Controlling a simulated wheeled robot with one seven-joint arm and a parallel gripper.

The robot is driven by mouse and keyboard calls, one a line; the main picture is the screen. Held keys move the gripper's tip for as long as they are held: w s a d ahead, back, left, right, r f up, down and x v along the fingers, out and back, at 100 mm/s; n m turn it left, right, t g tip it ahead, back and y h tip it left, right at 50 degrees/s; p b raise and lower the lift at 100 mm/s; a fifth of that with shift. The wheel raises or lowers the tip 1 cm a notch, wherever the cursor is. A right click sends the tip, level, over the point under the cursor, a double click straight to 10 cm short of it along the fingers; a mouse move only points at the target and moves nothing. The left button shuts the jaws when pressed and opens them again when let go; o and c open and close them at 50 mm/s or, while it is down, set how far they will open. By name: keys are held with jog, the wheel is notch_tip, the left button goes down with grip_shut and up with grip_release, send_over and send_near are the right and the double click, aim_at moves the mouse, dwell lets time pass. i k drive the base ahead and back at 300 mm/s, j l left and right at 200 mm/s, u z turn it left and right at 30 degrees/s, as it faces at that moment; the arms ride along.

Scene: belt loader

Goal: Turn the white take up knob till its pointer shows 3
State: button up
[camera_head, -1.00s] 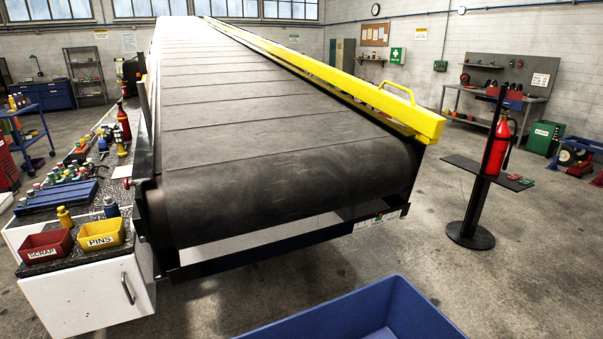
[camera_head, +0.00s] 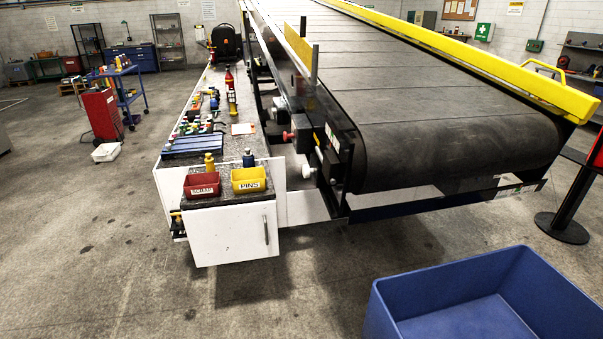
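A small white knob (camera_head: 308,172) shows low on the near left side of the belt loader (camera_head: 330,165), beside its black end frame. It is too small and far away to read a pointer or numbers on it. A red knob (camera_head: 288,135) sits above and to the left of it on the same side. My gripper is not in view.
A counter (camera_head: 235,230) with a red SCRAP bin (camera_head: 202,185) and yellow PINS bin (camera_head: 248,180) stands just left of the knob. A blue crate (camera_head: 375,305) is at the lower right. Open floor lies in front of the counter and at left.

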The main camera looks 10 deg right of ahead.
aim_at(307, 171)
jog(key=i+j+u, duration=0.2)
jog(key=i+u, duration=0.3)
jog(key=i, duration=0.35)
jog(key=i+l+u, duration=0.15)
jog(key=i+u, duration=0.3)
jog(key=i, duration=0.4)
